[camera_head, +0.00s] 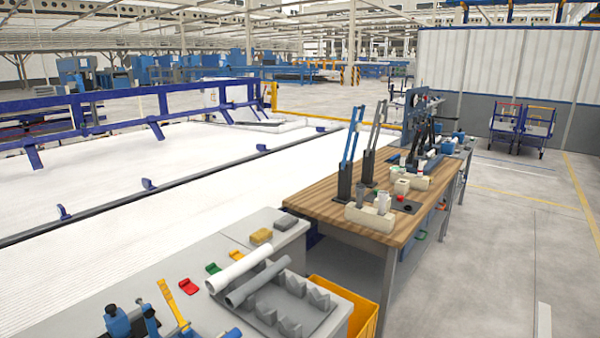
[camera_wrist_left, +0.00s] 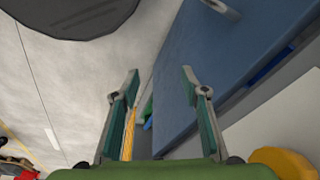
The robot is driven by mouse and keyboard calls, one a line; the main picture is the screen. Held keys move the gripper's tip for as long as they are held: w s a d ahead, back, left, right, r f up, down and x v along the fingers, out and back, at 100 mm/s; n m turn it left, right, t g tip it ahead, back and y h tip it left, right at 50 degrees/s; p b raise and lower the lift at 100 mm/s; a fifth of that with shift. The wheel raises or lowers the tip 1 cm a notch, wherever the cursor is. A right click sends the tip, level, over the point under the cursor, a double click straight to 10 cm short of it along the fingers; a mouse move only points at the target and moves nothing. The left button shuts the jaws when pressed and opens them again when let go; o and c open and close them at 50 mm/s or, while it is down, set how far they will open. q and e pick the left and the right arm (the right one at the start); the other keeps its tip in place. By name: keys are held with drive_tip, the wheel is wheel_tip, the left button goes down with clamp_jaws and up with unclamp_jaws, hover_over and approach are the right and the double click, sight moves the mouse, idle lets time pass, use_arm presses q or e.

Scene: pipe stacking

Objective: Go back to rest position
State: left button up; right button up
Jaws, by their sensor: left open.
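My left gripper (camera_wrist_left: 160,76) shows in the left wrist view with its two fingers spread wide apart. Nothing is between its fingertips. Neither of my grippers shows in the head view, and my right gripper is in no view. In the head view a white pipe (camera_head: 238,270) and a grey pipe (camera_head: 257,282) lie side by side, slanted, at the left of a grey notched holder (camera_head: 265,313) on the grey workbench. The notches to the right of the pipes look empty.
The grey workbench (camera_head: 215,238) carries small coloured blocks, clips and blue and yellow tools. A yellow bin (camera_head: 345,296) stands under its right end. A wooden table (camera_head: 345,232) with fixtures stands beyond. Open floor (camera_head: 490,270) lies to the right.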

use_arm(q)
drive_tip(key=s+a+f+g, duration=0.1)
drive_tip(key=s+a+f, duration=0.2)
drive_tip(key=s+f, duration=1.1)
drive_tip(key=shift+s+f+b, duration=0.2)
drive_tip(key=shift+s+b, duration=0.15)
drive_tip(key=shift+s, duration=0.65)
